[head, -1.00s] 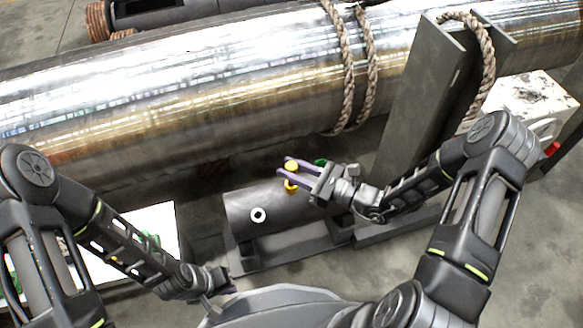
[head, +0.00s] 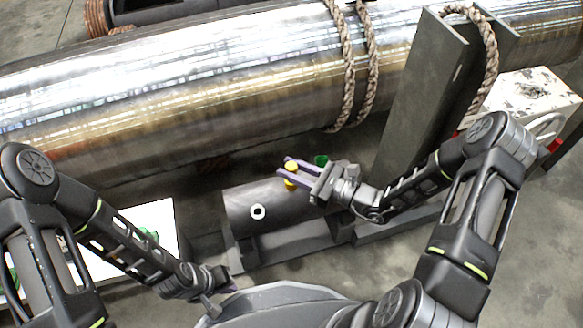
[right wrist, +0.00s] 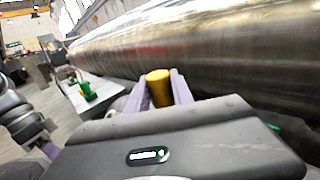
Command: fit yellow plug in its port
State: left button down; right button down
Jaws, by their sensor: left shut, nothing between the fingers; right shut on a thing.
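The yellow plug (head: 291,166) is between the purple fingers of my right gripper (head: 284,168), above the dark small barrel (head: 240,198). It also shows as a yellow cylinder (right wrist: 158,87) between the fingers in the right wrist view. More yellow (head: 290,183) shows just below the fingers, at the barrel's top; I cannot tell whether it is the plug's lower end or the port. Fingers hide part of this spot, so contact is unclear. My left gripper (head: 215,300) is shut and empty, low in the head view near my body, partly hidden.
A white ring-shaped port (head: 258,212) is on the barrel's left part, and a green piece (head: 321,160) is behind the right gripper. A large metal cylinder (head: 180,90) with ropes lies behind. A grey post (head: 415,95) stands right. A white table (head: 160,222) is at left.

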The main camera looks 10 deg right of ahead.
jog(key=shift+f+b, duration=0.55)
jog(key=shift+f, duration=0.35)
jog(key=c, duration=1)
grip_release()
jog(key=shift+c, duration=0.2)
jog(key=shift+s+d, duration=0.1)
jog(key=shift+d, duration=0.05)
jog(key=p+v, duration=0.2)
jog(key=v, duration=0.4)
jog(key=shift+s+d, duration=0.15)
jog(key=shift+d, duration=0.05)
jog(key=shift+s+d, duration=0.35)
jog(key=shift+s, duration=0.05)
